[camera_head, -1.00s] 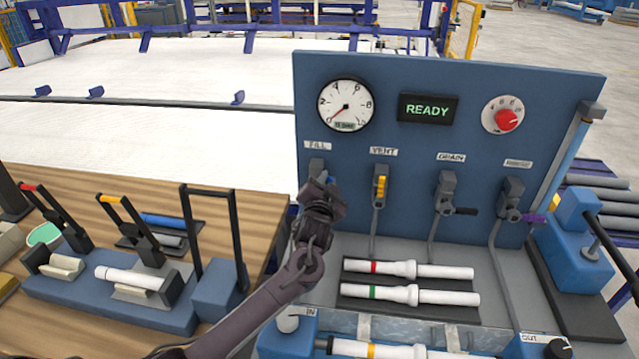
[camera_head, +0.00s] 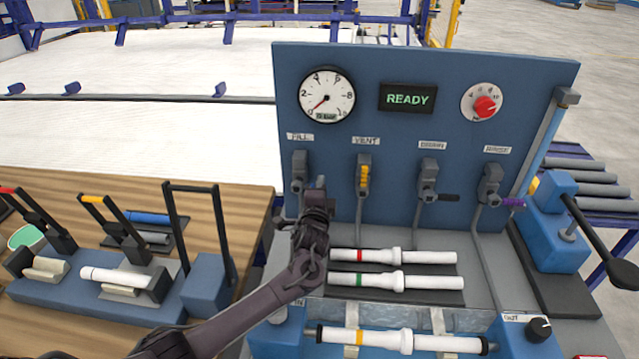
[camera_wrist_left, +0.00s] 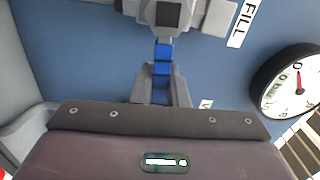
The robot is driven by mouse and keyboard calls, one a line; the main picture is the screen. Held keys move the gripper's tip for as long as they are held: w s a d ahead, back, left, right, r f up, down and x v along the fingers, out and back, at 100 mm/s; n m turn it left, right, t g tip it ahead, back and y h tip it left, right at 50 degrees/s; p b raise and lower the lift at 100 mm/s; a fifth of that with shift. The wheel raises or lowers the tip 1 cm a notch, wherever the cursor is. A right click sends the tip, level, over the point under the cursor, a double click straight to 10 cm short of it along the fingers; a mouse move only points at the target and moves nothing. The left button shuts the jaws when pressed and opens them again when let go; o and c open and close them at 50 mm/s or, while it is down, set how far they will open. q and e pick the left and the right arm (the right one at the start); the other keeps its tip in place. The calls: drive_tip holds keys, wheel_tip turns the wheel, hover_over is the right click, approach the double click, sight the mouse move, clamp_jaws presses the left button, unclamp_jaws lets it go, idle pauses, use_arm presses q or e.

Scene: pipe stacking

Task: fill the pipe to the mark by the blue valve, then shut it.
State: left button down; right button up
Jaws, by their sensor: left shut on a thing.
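The fill valve (camera_head: 300,172) is on the blue panel under the FILL label; its blue handle (camera_wrist_left: 163,52) shows in the left wrist view, running into my fingers. My left gripper (camera_wrist_left: 163,88) is shut on that handle; in the head view the gripper (camera_head: 318,200) covers it. The round gauge (camera_head: 326,94) has its red needle near 0, and the display (camera_head: 408,98) reads READY. A white pipe with an orange band (camera_head: 404,341) lies in the front trough between the blue end blocks. I cannot make out a fill mark. My right gripper is out of view.
Two white pipes (camera_head: 420,257) with red and green bands lie below. A blue pump with a black lever (camera_head: 600,240) stands right. A clamp fixture (camera_head: 110,290) is left.

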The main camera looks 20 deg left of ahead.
use_arm(q)
drive_tip(key=shift+f+m, duration=0.25)
drive_tip(key=shift+m, duration=0.15)
drive_tip(key=shift+f, duration=0.1)
drive_tip(key=c, duration=1.4)
unclamp_jaws()
drive_tip(key=shift+c, duration=0.2)
drive_tip(key=b+v, duration=0.1)
drive_tip(key=v, duration=0.6)
drive_tip(key=shift+s, duration=0.35)
drive_tip(key=shift+d+f, duration=0.1)
